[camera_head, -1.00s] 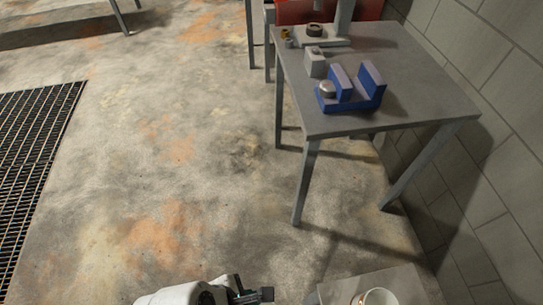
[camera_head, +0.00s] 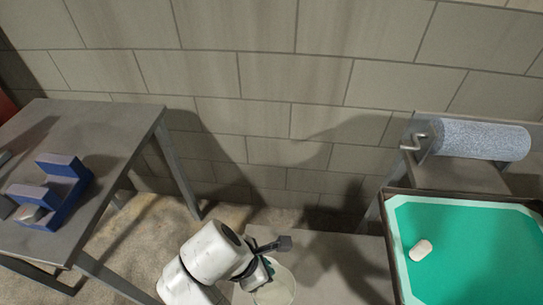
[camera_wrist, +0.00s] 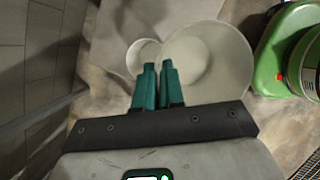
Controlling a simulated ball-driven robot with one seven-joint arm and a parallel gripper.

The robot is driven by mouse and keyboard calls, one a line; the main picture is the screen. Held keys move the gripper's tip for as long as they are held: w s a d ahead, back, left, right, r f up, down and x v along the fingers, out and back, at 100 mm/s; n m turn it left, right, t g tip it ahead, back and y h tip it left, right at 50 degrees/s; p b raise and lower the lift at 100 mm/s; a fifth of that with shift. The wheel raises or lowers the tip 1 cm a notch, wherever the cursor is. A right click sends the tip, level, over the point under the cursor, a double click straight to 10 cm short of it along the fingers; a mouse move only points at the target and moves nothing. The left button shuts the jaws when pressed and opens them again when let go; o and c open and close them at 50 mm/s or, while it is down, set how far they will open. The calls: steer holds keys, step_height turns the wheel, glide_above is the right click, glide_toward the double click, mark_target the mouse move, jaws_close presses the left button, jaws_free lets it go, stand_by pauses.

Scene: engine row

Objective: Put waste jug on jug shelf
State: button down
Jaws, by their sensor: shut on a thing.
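A pale, round, open-topped vessel, seemingly the waste jug (camera_head: 280,290), is at the bottom centre of the head view. In the wrist view the jug (camera_wrist: 222,62) shows as a large pale round form, with a smaller pale ring (camera_wrist: 140,53) beside it. My gripper (camera_head: 267,267) is at the jug's upper edge. In the wrist view its green fingers (camera_wrist: 158,70) are nearly together at the jug's near side, shut on it. The low grey surface (camera_head: 325,262) lies beneath or behind the jug; I cannot tell whether they touch. I cannot identify the jug shelf for sure.
A grey table (camera_head: 110,120) with a blue block fixture (camera_head: 60,185) stands left. At right are a green-lined tray (camera_head: 470,245) holding a white piece (camera_head: 420,250) and a blue-grey roll (camera_head: 480,139). A block wall (camera_head: 280,80) closes the back. A green machine (camera_wrist: 275,55) shows in the wrist view.

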steer(key=w+d+m+g+y, duration=0.1)
steer(key=w+d+m+g, duration=0.3)
steer(key=d+m, duration=0.45)
steer(key=w+d+m+g, duration=0.1)
steer(key=w+d+m, duration=0.55)
steer(key=d, duration=0.25)
steer(key=s+d+f+m+g+y, duration=0.1)
steer(key=s+d+f+m+y, duration=0.2)
steer(key=s+f+m, duration=0.3)
steer(key=shift+d+f+m+g, duration=0.3)
steer(key=shift+d+f+m, duration=0.2)
steer(key=shift+d+m, duration=0.5)
steer(key=shift+a, duration=0.2)
